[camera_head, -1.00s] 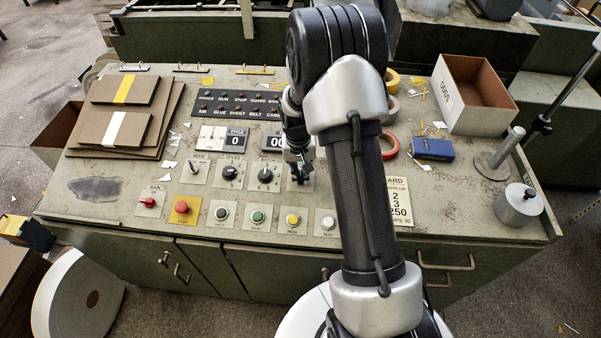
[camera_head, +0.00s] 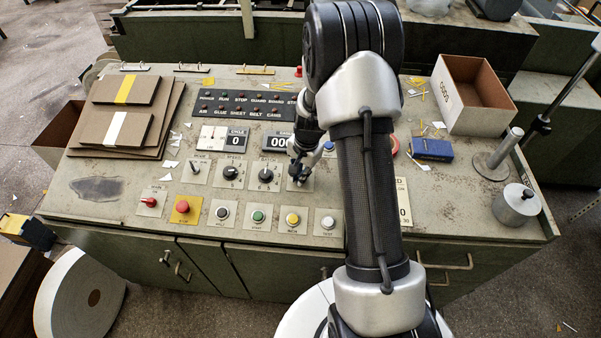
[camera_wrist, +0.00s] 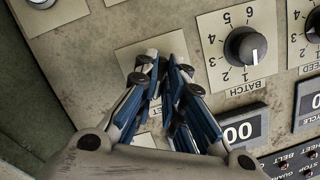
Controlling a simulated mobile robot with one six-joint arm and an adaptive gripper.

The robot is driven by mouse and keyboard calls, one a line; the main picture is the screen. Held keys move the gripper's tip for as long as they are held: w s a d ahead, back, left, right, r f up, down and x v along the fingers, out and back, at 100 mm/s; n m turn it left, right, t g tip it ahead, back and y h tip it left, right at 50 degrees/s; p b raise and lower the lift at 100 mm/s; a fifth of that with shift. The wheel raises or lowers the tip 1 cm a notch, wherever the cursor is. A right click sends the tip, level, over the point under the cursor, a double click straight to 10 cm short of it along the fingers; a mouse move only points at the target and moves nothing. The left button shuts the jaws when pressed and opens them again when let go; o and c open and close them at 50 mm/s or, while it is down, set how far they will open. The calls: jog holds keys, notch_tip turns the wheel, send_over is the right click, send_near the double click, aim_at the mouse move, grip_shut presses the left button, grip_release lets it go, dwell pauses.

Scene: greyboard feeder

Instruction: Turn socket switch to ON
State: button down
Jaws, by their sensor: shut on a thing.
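My gripper (camera_head: 299,173) is at the control panel, over a pale plate (camera_head: 303,185) just right of the BATCH knob. In the wrist view the two blue-and-grey fingers (camera_wrist: 162,68) are close together over that plate (camera_wrist: 173,43). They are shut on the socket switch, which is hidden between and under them. The switch's position and any ON or OFF lettering cannot be read.
The black BATCH knob (camera_head: 265,175) is close on the left and also shows in the wrist view (camera_wrist: 243,47). A counter (camera_head: 279,142) lies behind. A row of push buttons, including a yellow one (camera_head: 292,218), is in front. A blue box (camera_head: 432,149) lies further right.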

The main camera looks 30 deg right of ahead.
dwell(0.4)
jog(key=c, duration=1.7)
grip_release()
jog(key=r, duration=0.4)
jog(key=s+r, duration=0.1)
jog(key=r, duration=0.7)
jog(key=shift+s+d, duration=0.2)
jog(key=shift+d, duration=0.15)
